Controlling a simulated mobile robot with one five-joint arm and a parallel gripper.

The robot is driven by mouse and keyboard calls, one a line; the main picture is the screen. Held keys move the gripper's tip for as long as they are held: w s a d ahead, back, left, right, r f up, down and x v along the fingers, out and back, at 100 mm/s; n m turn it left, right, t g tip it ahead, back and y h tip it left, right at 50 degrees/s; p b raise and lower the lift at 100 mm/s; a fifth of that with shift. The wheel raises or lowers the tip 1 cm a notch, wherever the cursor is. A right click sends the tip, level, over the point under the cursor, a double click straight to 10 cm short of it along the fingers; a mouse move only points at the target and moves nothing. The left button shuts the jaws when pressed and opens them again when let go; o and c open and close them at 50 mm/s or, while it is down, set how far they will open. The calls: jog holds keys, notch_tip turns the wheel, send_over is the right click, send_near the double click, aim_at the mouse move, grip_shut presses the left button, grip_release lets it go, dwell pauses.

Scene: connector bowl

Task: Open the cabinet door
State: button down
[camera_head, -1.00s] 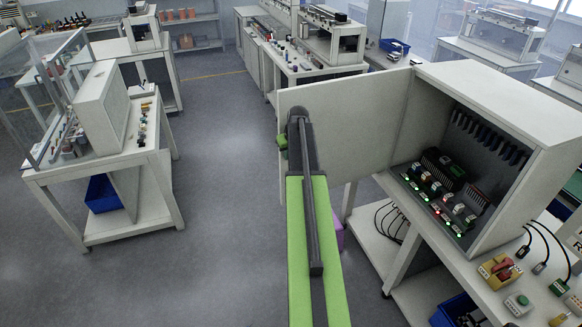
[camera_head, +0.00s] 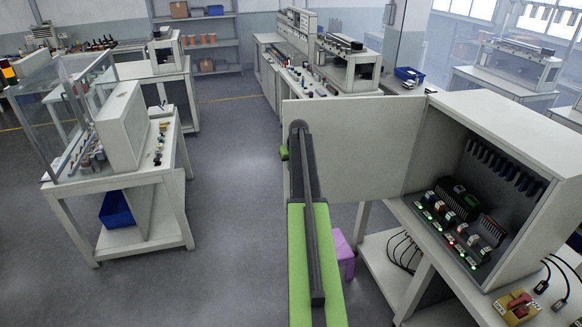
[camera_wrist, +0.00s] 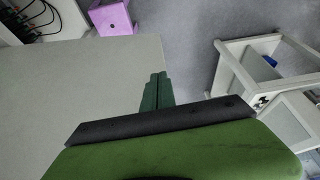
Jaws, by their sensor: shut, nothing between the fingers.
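The cabinet (camera_head: 520,120) stands at the right on a bench. Its pale door (camera_head: 365,140) is swung wide open to the left, showing the dark interior. My gripper shows in the wrist view (camera_wrist: 157,90) as two dark green fingers, shut together with nothing between them. They are at the free edge of the door (camera_wrist: 75,85), which fills the left of that view; I cannot tell if they touch it. In the head view my arm covers the door's left part and hides most of the gripper.
Modules with lit lamps (camera_head: 450,225) sit inside the cabinet. A purple stool (camera_head: 343,250) is on the floor below the door, beside the cabinet bench. A white workbench (camera_head: 130,190) with a clear screen stands at the left. Open grey floor (camera_head: 235,190) lies between.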

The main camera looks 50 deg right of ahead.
jog(key=s+a+r+p, duration=0.5)
jog(key=s+r+p, duration=0.1)
jog(key=r+p, duration=0.4)
jog(key=w+a+f+n+b, duration=0.1)
jog(key=w+a+f+b, duration=0.35)
jog(key=a, duration=0.25)
jog(key=w+a+f+n+b, duration=0.1)
jog(key=w+a+f+b, duration=0.3)
jog(key=w+a, duration=0.3)
jog(key=w+a+f+n+y+b, duration=0.1)
jog(key=a+f+n+b, duration=0.2)
jog(key=a, duration=0.8)
jog(key=a+f+y+b, duration=0.1)
jog(key=a+f+b, duration=0.3)
jog(key=a, duration=0.7)
jog(key=s+a+f+n+g+b, duration=0.1)
jog(key=s+a+f+b, duration=0.25)
jog(key=a, duration=0.55)
jog(key=s+a+f+n+b, duration=0.1)
jog(key=s+a+f+b, duration=0.25)
jog(key=a, duration=0.55)
jog(key=s+a+f+g, duration=0.1)
jog(key=s+a, duration=0.1)
jog(key=s, duration=0.4)
jog(key=s+a+m+g, duration=0.1)
jog(key=s+a, duration=0.1)
jog(key=s, duration=0.5)
jog(key=shift+f+g, duration=0.4)
